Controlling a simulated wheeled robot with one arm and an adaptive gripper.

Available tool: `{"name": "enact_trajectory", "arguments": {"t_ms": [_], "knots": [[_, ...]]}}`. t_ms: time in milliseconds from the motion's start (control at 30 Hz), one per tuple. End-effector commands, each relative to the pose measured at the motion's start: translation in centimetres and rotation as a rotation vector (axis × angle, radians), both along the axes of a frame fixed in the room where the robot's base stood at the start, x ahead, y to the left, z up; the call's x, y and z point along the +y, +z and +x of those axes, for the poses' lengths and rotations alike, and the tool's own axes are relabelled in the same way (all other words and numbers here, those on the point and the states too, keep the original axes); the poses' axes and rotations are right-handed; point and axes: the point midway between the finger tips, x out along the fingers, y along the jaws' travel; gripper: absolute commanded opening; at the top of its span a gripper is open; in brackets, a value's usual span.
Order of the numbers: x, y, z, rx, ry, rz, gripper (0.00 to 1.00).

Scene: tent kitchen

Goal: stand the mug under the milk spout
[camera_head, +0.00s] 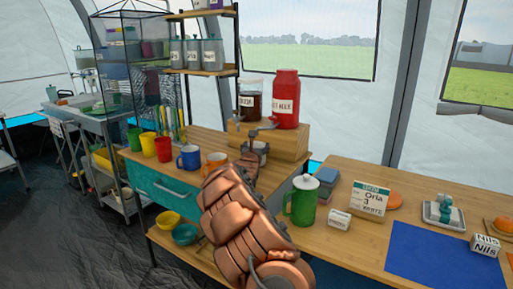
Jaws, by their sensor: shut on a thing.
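A red container (286,98), its label seeming to read milk, stands on a wooden riser (290,143) at the back of the wooden counter. A grey spout (256,131) sticks out at its lower left. My copper-coloured arm reaches in from the bottom, and my gripper (250,160) is at the front of the riser, below the spout. It is shut on a small pale grey mug (261,147), which is mostly hidden by the gripper and arm. I cannot tell whether the mug touches the counter or is exactly under the spout.
A dark-filled dispenser (249,102) stands left of the red container. A blue mug (188,157), an orange mug (214,162), a red cup (163,148) and a yellow cup (147,144) line the counter's left. A green jug (302,202) stands right of my arm.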

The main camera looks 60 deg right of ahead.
Motion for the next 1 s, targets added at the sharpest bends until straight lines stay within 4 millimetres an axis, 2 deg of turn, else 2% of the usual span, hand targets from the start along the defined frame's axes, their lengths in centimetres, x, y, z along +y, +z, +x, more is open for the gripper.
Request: {"name": "enact_trajectory", "arguments": {"t_ms": [167, 200, 367, 833, 1000], "knots": [[0.0, -0.4, 0.0, 0.000, 0.000, 0.000, 0.37], [0.0, -0.4, 0.0, 0.000, 0.000, 0.000, 0.81], [0.0, -0.3, 0.0, 0.000, 0.000, 0.001, 0.98], [0.0, 0.1, 0.0, 0.000, 0.000, 0.001, 1.00], [1.1, -0.1, -0.4, 0.003, 0.001, 0.002, 1.00]]}}
